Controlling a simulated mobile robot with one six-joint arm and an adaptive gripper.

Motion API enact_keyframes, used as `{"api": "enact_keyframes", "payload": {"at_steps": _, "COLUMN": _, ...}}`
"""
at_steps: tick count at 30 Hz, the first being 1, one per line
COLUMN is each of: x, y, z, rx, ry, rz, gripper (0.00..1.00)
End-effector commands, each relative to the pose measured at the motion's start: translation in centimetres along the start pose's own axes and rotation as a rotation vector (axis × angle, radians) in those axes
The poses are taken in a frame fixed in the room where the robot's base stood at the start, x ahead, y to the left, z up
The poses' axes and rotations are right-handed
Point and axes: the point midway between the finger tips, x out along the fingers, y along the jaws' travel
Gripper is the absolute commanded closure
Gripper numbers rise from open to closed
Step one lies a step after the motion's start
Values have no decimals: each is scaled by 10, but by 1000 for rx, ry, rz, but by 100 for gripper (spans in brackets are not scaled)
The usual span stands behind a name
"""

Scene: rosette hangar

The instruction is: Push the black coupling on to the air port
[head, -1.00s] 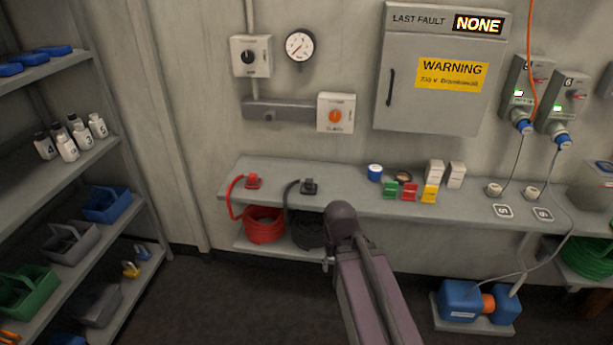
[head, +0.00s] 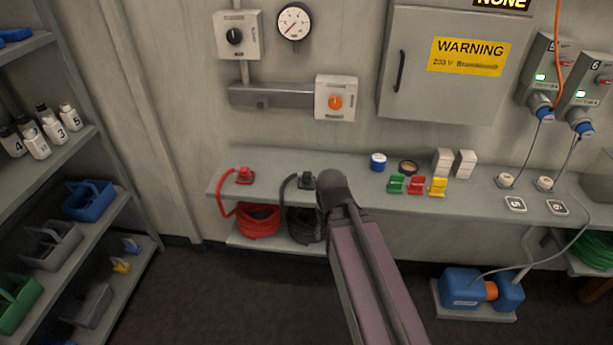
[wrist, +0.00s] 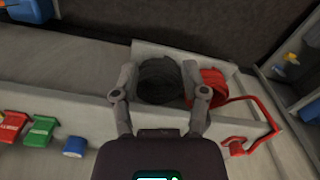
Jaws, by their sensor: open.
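The black coupling (head: 306,180) sits on the grey wall shelf, to the right of a red coupling (head: 245,175). Its black hose coil (head: 302,224) lies on the lower shelf and also shows in the wrist view (wrist: 160,82). The air port looks to be on the grey wall rail (head: 262,103), but its opening is too small to make out. In the wrist view my gripper (wrist: 160,72) is open and empty, its fingers either side of the black coil. The black coupling is not visible there. My gripper is hidden behind my arm in the head view.
A gauge (head: 294,22), a black-knob box (head: 237,35) and an orange-knob box (head: 336,98) surround the rail. A rack (head: 95,225) of trays stands left. Floor between is clear.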

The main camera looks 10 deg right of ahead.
Motion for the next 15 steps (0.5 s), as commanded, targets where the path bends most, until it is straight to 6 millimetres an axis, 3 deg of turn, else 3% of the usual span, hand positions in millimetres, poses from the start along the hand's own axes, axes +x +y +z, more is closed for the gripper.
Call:
{"api": "enact_keyframes", "payload": {"at_steps": 6, "x": 0, "y": 0, "z": 0, "rx": 0, "ry": 0, "rz": 0, "gripper": 43}}
{"api": "enact_keyframes", "payload": {"at_steps": 7, "x": 0, "y": 0, "z": 0, "rx": 0, "ry": 0, "rz": 0, "gripper": 40}}
{"api": "enact_keyframes", "payload": {"at_steps": 11, "x": -2, "y": 0, "z": -4, "rx": -4, "ry": 0, "rz": 0, "gripper": 2}}
{"api": "enact_keyframes", "payload": {"at_steps": 15, "x": -9, "y": 0, "z": -22, "rx": -27, "ry": 0, "rz": 0, "gripper": 2}}
